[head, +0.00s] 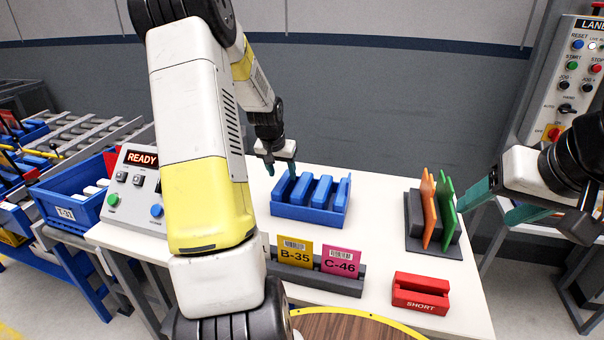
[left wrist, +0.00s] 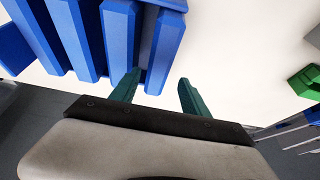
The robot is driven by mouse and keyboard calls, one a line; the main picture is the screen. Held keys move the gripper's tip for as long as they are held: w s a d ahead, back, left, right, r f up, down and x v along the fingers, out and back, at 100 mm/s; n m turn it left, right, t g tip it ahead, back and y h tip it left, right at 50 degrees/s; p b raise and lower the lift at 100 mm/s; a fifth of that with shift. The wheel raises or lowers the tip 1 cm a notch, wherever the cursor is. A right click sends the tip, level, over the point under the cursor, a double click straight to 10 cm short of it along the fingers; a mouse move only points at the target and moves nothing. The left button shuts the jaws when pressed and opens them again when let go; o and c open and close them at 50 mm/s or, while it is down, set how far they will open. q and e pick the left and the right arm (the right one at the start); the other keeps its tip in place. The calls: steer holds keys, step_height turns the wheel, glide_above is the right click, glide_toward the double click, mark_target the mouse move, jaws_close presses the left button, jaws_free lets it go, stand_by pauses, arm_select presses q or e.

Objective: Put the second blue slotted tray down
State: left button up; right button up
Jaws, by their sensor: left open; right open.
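A blue slotted tray (head: 308,215) with several upright ribs sits on the white table (head: 375,225) in the head view. It also fills the upper left of the left wrist view (left wrist: 62,45). I see only one such tray on this table. My left gripper (head: 280,168) is open and empty at the tray's far left edge, seen between its fingers in the left wrist view (left wrist: 160,79). One finger overlaps the tray's edge there; whether it touches, I cannot tell. My right gripper (head: 484,213) is open at the right, close to a green plate (head: 443,208), holding nothing visible.
The green plate and an orange plate (head: 429,210) stand in a dark rack (head: 414,226). A dark holder (head: 345,283) bears cards B-35 and C-46. A red SHORT block (head: 420,293) lies at front right. A READY control box (head: 133,190) stands left. Table between tray and rack is clear.

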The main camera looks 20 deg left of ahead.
arm_select(q)
steer(key=v, duration=0.5)
steer(key=shift+r, duration=0.1)
steer(key=s+d+r+t+h, duration=0.1)
steer(key=s+d+r, duration=1.3)
steer(key=s, duration=0.3)
steer(key=s+d+m+h, duration=0.1)
steer(key=s+d, duration=0.3)
steer(key=s, duration=0.6)
steer(key=shift+d+r+t, duration=0.3)
steer(key=shift+d, duration=0.05)
steer(key=shift+c, duration=0.2)
